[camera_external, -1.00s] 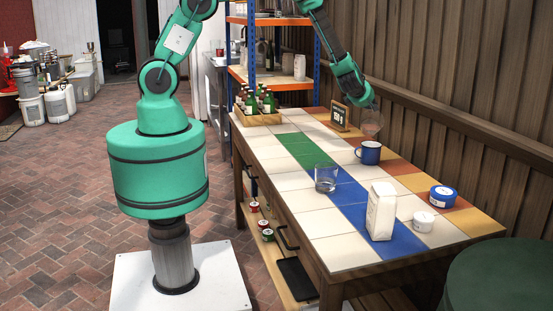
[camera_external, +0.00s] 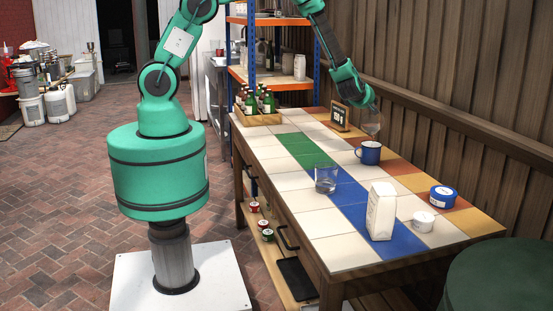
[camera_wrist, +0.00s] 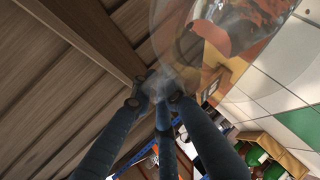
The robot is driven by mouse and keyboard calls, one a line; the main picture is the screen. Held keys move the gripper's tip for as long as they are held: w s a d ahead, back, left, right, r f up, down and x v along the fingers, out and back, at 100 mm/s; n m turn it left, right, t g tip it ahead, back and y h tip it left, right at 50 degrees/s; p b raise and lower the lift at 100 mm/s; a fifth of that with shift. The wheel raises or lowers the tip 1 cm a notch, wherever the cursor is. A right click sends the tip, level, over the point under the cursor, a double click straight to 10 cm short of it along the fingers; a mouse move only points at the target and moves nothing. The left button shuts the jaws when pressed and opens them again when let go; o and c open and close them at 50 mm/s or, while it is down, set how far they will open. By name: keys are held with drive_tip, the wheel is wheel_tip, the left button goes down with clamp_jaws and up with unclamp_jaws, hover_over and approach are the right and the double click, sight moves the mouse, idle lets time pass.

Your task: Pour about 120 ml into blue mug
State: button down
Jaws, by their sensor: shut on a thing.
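My gripper (camera_wrist: 156,92) is shut on a clear glass vessel (camera_wrist: 190,48), seen close up at the top of the wrist view. In the external view the see-through vessel (camera_external: 372,123) hangs below the gripper (camera_external: 369,108), above the blue mug and apart from it. A dark reddish-brown patch shows in or through the glass; I cannot tell which. The blue mug (camera_external: 368,154) stands upright on the tiled table, its handle to the left. The mug's inside and any stream are too small to make out.
On the table (camera_external: 312,224) stand a clear tumbler (camera_external: 326,180), a white carton (camera_external: 381,212), a white tub (camera_external: 423,222) and a blue-lidded tin (camera_external: 442,197). A bottle crate (camera_external: 258,118) and a small sign (camera_external: 340,117) are at the back. A wooden wall (camera_external: 450,90) runs along the right.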

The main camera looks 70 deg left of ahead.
sight(371, 119)
drive_tip(key=shift+s+d+r+y, duration=0.1)
drive_tip(key=shift+d+r+y, duration=0.3)
idle(0.8)
drive_tip(key=shift+s+d+r+m+t+y+b, duration=0.15)
drive_tip(key=shift+s+d+r+t+y+b, duration=0.15)
drive_tip(key=shift+d+b, duration=0.35)
drive_tip(key=shift+s+d+r+m+t+y+b, duration=0.15)
drive_tip(key=shift+s+d+r+t+y+b, duration=0.1)
drive_tip(key=shift+d+b, duration=0.35)
drive_tip(key=shift+a+r, duration=0.1)
idle(0.4)
drive_tip(key=shift+a, duration=0.2)
drive_tip(key=shift+w+a+f+g+h+p, duration=0.15)
drive_tip(key=shift+w+a+h+p, duration=0.1)
drive_tip(key=shift+a+p, duration=0.35)
drive_tip(key=shift+w+a+f+g+h+p, duration=0.1)
drive_tip(key=shift+w+a+h+p, duration=0.15)
drive_tip(key=shift+a+p, duration=0.3)
drive_tip(key=a+f+h, duration=0.1)
drive_tip(key=w+a+f+n+g+h+p, duration=0.1)
drive_tip(key=f, duration=0.1)
drive_tip(key=shift+w+f+g, duration=0.1)
drive_tip(key=shift+f+g, duration=0.05)
drive_tip(key=shift+g, duration=0.15)
drive_tip(key=shift+a+f+h, duration=0.1)
drive_tip(key=shift+f+h, duration=0.15)
drive_tip(key=shift+f, duration=0.1)
drive_tip(key=shift+a, duration=0.1)
